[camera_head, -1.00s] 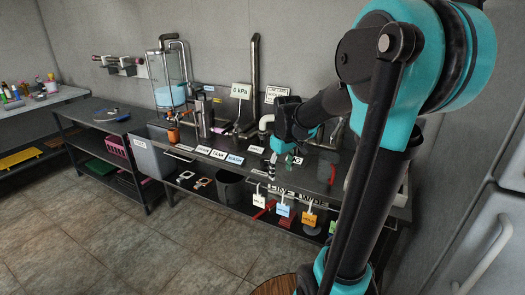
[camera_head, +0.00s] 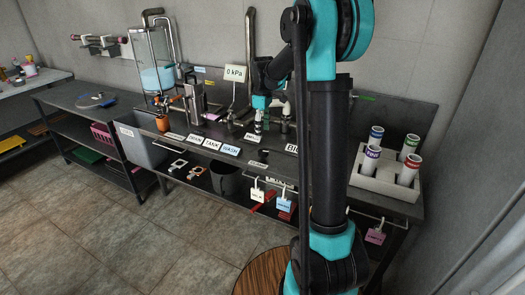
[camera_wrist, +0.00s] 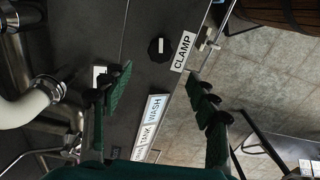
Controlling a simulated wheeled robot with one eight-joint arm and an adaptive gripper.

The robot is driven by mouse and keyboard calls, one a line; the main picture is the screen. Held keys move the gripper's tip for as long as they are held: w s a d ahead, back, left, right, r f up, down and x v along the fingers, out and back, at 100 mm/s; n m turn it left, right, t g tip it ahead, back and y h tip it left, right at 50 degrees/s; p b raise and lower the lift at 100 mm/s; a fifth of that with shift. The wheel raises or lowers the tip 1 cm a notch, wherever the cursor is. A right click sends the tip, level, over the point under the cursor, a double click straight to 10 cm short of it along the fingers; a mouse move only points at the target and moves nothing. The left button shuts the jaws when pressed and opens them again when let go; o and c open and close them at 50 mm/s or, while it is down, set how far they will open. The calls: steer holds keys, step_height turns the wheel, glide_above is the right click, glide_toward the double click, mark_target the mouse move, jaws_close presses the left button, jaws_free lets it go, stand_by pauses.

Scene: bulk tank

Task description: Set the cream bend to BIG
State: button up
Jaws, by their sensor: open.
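The cream bend (camera_wrist: 25,107) shows at the left edge of the wrist view, a pale curved pipe with a metal collar at its end. I cannot make it out clearly in the head view, where my arm covers that area. A BIG label (camera_head: 291,148) on the bench front is partly hidden by my arm. My gripper (camera_wrist: 160,72) is open, with dark green fingers apart and nothing between them. It is over the bench's front edge, to the right of the bend in the wrist view. It also shows in the head view (camera_head: 258,126), pointing down over the bench.
A black knob (camera_wrist: 160,50) sits beside the CLAMP label (camera_wrist: 184,51). WASH (camera_head: 230,149) and TANK (camera_head: 211,144) labels line the front edge. A 0 kPa gauge sign (camera_head: 234,73) stands behind. A tray (camera_head: 385,185) of labelled tubes is at right. Tags hang below.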

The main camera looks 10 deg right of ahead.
mark_target(263, 151)
step_height(263, 151, down, 10)
steer(key=shift+f, duration=0.25)
steer(key=shift+c, duration=0.4)
jaws_close()
